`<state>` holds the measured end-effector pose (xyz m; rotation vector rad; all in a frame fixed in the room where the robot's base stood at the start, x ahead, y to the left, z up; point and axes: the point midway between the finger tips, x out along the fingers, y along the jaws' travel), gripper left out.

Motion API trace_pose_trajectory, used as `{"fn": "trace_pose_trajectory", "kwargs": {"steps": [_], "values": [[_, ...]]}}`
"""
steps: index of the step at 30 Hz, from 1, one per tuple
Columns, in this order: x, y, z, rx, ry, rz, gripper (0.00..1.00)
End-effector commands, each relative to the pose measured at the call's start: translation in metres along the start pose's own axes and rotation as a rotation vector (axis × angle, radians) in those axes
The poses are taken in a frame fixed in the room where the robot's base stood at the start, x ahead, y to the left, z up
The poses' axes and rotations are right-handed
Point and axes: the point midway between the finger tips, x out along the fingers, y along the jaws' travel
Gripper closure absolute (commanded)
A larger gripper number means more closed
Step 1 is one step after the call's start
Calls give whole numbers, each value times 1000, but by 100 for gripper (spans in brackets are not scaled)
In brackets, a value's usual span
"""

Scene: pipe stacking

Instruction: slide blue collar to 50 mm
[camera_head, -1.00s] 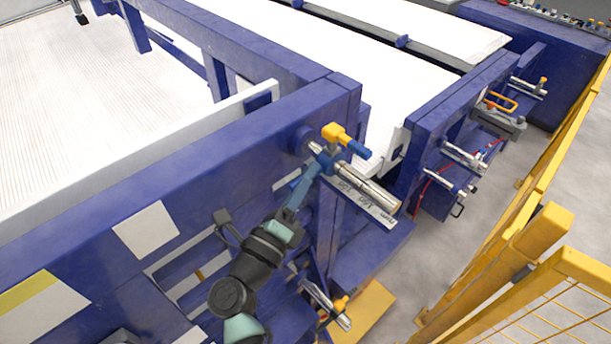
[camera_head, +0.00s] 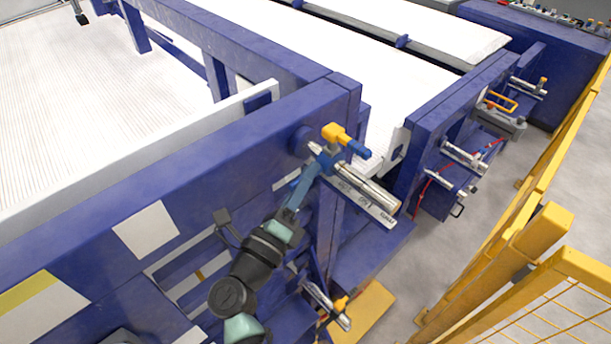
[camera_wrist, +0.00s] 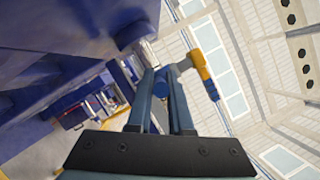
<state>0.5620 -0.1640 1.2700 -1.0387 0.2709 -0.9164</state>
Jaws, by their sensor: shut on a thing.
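The blue collar (camera_head: 331,157) sits around a silver pipe (camera_head: 362,183) that sticks out from the blue frame toward the lower right. A white scale plate (camera_head: 372,208) with dark marks runs along the pipe; its figures are too small to read surely. My gripper (camera_head: 322,165) reaches up from below left and is shut on the collar. In the wrist view, the fingers of my gripper (camera_wrist: 166,84) close on the collar, which they mostly hide. A yellow and blue handle (camera_head: 345,141) stands just above the collar; it also shows in the wrist view (camera_wrist: 200,66).
The large blue frame (camera_head: 180,185) lies close behind my arm. A second, lower pipe (camera_head: 327,304) with a yellow fitting is to the right of my arm. Other pipes sit on the blue frame at right. A yellow fence (camera_head: 535,235) borders the right side.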

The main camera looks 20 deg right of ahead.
Motion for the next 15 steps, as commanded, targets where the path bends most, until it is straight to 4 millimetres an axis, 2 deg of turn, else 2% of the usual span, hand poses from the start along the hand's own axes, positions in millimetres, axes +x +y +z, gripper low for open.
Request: {"fn": "trace_pose_trajectory", "kwargs": {"steps": [12, 13, 15], "values": [[2, 3, 5, 0, -1, 0, 100], [2, 3, 5, 0, -1, 0, 80], [2, 3, 5, 0, -1, 0, 67]]}}
